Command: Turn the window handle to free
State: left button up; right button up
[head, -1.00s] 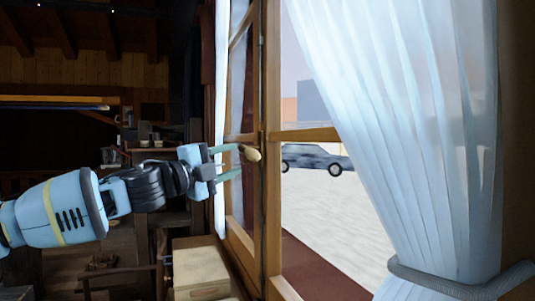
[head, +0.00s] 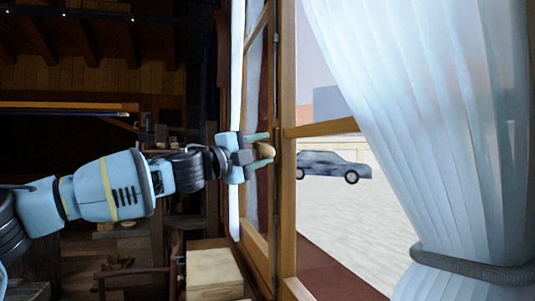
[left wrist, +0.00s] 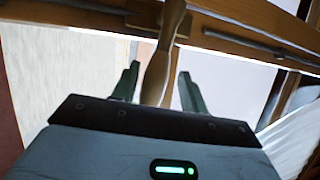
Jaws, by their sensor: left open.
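In the left wrist view the handle (left wrist: 163,55) runs down from the frame between my finger tips. My left gripper (head: 262,149) is open, with one finger on each side of the handle. In the wrist view the left gripper (left wrist: 158,90) shows gaps between its fingers and the handle. The window stands upright and looks shut, though the latch itself is hidden. My right gripper is not in view.
A white curtain (head: 430,130) hangs at the right, tied by a grey band (head: 470,267). A narrow curtain (head: 236,110) hangs left of the window. A pale box (head: 213,272) stands below my left gripper. A car (head: 335,167) is outside.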

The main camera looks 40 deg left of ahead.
pick_arm(q)
jog(key=shift+x, duration=0.8)
jog(key=shift+d, duration=0.1)
grip_shut()
jog(key=shift+r, duration=0.1)
